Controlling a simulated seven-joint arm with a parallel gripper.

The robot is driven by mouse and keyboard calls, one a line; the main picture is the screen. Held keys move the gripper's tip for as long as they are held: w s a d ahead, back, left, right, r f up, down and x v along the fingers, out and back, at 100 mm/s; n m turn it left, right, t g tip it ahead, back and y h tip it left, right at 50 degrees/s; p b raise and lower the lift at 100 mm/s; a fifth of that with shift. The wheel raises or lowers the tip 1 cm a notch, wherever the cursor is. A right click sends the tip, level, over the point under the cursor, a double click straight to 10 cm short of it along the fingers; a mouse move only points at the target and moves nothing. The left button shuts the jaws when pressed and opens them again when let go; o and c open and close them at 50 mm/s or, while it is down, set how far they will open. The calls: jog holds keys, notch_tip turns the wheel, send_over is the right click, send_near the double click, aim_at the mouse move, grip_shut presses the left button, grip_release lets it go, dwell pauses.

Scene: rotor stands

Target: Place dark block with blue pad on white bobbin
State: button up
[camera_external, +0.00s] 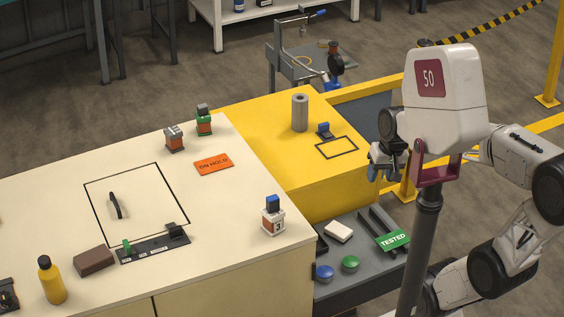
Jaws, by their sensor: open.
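The white bobbin (273,224) stands upright near the right edge of the cream table, with orange winding and a "3" on its front. A small dark block with a blue face (272,203) sits on top of it. Another small dark piece with a blue face (323,130) rests on the yellow table, beside a black outlined rectangle. My gripper (377,172) is open beside the right side of the yellow table, apart from both blocks. Its fingers are small in view, and I see nothing between them.
A green bobbin (204,127) with a dark top and a grey bobbin (174,143) stand at the back of the cream table. A grey cylinder (300,113) stands on the yellow table. A brown block (94,261) and yellow bottle (51,281) are at front left.

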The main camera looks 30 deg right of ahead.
jog(key=shift+s+d+r+n+t+h, duration=0.15)
jog(key=shift+d+r+n+h, duration=0.15)
jog(key=shift+d+n, duration=0.15)
jog(key=shift+s+d+r+n+t+h, duration=0.2)
jog(key=shift+d+n+h, duration=0.15)
jog(key=shift+d, duration=0.2)
jog(key=shift+s+d+r+n+t+h, duration=0.15)
jog(key=shift+d+r+n+h, duration=0.1)
jog(key=shift+d+n, duration=0.2)
jog(key=shift+f, duration=0.1)
